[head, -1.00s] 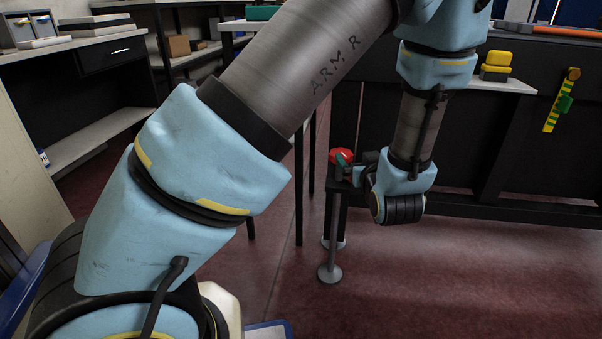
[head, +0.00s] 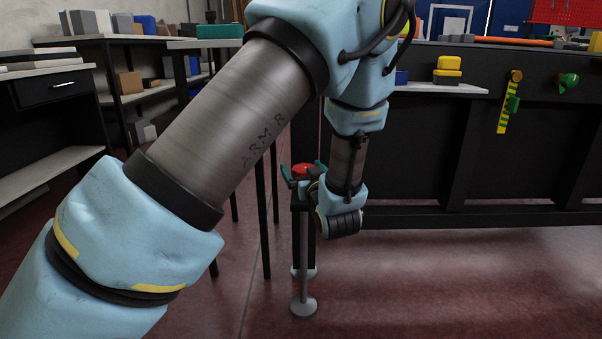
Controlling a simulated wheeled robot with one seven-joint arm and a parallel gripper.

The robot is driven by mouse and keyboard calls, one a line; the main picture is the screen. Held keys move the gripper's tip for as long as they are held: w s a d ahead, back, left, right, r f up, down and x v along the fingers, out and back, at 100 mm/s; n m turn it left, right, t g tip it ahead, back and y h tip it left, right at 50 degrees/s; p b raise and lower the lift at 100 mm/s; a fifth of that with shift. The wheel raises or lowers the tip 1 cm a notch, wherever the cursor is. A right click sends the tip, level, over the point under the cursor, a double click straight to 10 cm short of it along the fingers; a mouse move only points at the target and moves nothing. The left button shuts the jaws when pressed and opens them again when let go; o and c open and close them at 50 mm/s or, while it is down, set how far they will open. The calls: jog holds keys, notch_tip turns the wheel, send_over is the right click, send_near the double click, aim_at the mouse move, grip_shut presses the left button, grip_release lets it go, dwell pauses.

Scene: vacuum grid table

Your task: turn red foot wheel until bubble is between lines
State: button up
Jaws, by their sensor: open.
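A red round knob (head: 302,170), which looks like the red foot wheel, sits at the top of a dark post near the bench's left end. My gripper (head: 304,175) is at the wheel, with green finger parts showing on its left and right sides. The fingers are apart; whether they touch the wheel I cannot tell. My wrist hides part of the post just right of the wheel. No bubble or marking lines can be made out.
A thin grey rod with a round foot (head: 303,308) stands below the wheel. A dark bench (head: 420,150) extends right, with a yellow block (head: 447,68) on a pale shelf and a yellow-green strip (head: 507,105) on its front. Shelves stand left; the floor at lower right is clear.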

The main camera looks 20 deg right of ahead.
jog(key=shift+w+d, duration=0.1)
jog(key=shift+w, duration=0.5)
jog(key=c, duration=1.2)
jog(key=shift+c, duration=0.2)
jog(key=shift+h, duration=0.3)
